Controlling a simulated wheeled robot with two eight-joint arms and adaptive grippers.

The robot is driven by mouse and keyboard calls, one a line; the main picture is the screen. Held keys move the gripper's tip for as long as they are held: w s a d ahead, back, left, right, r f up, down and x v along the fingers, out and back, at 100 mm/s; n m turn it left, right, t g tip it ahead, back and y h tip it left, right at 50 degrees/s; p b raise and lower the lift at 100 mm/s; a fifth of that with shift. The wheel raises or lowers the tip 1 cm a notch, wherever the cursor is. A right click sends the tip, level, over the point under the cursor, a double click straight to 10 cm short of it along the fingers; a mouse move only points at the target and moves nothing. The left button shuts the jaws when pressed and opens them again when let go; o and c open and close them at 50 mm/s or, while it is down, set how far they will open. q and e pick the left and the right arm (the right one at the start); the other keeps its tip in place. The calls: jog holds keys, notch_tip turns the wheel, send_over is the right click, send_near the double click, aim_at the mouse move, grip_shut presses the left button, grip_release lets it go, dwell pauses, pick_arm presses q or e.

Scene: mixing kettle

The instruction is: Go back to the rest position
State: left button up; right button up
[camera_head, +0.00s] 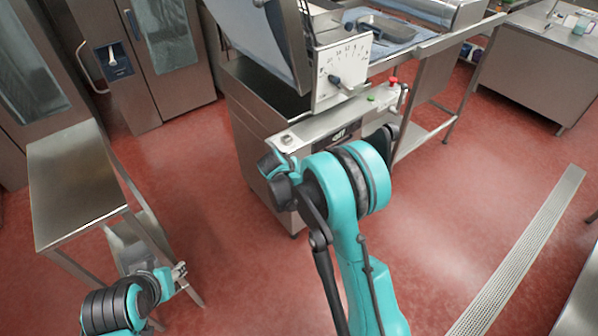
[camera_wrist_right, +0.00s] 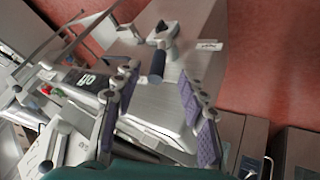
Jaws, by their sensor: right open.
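My right arm reaches up the middle of the head view to the front of a steel machine (camera_head: 335,130), where my wrist hides part of its panel. In the right wrist view my right gripper (camera_wrist_right: 157,88) is open, with its two purple-padded fingers apart. A metal lever with a dark grip (camera_wrist_right: 158,66) shows between the fingers in that picture; no finger is seen closed on it, and I cannot tell the depth gap. My left gripper (camera_head: 180,272) is low at the left in the head view, beside a steel table; its fingers are too small to read.
A steel side table (camera_head: 75,185) stands at the left, close to my left arm. Steel cabinets (camera_head: 150,50) are behind it. A counter (camera_head: 535,65) stands at the back right. A floor drain grate (camera_head: 525,255) runs along the right. Red floor is clear between.

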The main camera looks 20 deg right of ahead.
jog(key=shift+v, duration=0.9)
jog(key=s+r+n+y+b, duration=0.1)
jog(key=s+r+y+b, duration=0.2)
jog(key=s+r, duration=0.9)
jog(key=s+a+f+y+b, duration=0.1)
jog(key=s, duration=0.8)
jog(key=s+a+f+t+y+b, duration=0.1)
jog(key=s+a+f, duration=0.1)
jog(key=s, duration=0.8)
jog(key=shift+s+f+n, duration=0.2)
jog(key=shift+f+n, duration=0.1)
jog(key=shift+n, duration=0.1)
jog(key=shift+c, duration=0.4)
